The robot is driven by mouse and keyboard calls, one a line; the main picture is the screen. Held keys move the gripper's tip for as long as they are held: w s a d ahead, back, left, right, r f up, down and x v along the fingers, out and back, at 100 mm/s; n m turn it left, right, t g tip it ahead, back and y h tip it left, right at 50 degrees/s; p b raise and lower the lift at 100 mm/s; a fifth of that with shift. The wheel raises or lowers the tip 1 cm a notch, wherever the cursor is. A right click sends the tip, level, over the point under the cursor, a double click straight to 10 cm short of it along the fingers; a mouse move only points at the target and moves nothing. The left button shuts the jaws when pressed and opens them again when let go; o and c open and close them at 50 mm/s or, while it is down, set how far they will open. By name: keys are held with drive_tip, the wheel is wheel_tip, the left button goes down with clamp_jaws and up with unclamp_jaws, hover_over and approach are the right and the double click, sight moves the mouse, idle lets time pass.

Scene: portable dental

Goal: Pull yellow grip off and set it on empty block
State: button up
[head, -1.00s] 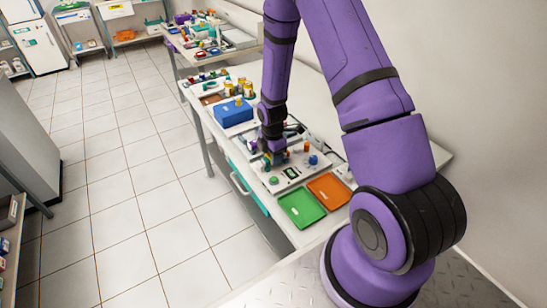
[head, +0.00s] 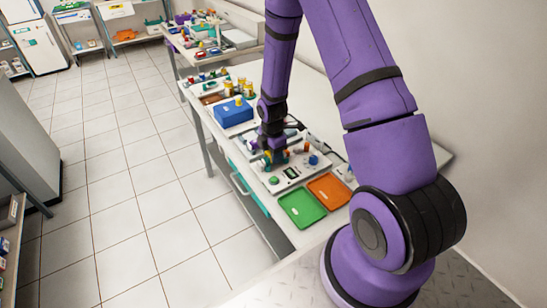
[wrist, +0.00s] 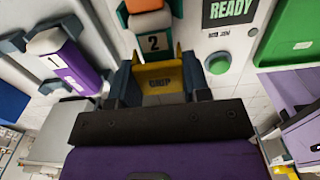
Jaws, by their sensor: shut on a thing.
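The yellow grip (wrist: 160,84), marked GRIP, lies between the fingers of my gripper (wrist: 161,72) in the wrist view. My gripper is shut on it. The grip is right below a holder labelled 2 (wrist: 154,43), which has an orange and pale piece (wrist: 148,18) above it. I cannot tell whether the grip is still seated there. In the head view my gripper (head: 274,157) is low over the device on the table, and the grip is too small to make out. I cannot identify the empty block with certainty.
A holder labelled 1 with a purple piece (wrist: 76,66) stands left of the grip. A green button (wrist: 218,64) and a READY display (wrist: 231,10) are to the right. A green tray (head: 302,208) and an orange tray (head: 330,190) lie in front; a blue box (head: 233,115) stands behind.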

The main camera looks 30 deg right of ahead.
drive_tip(key=shift+r, duration=1.1)
idle(0.5)
drive_tip(key=shift+r, duration=1.85)
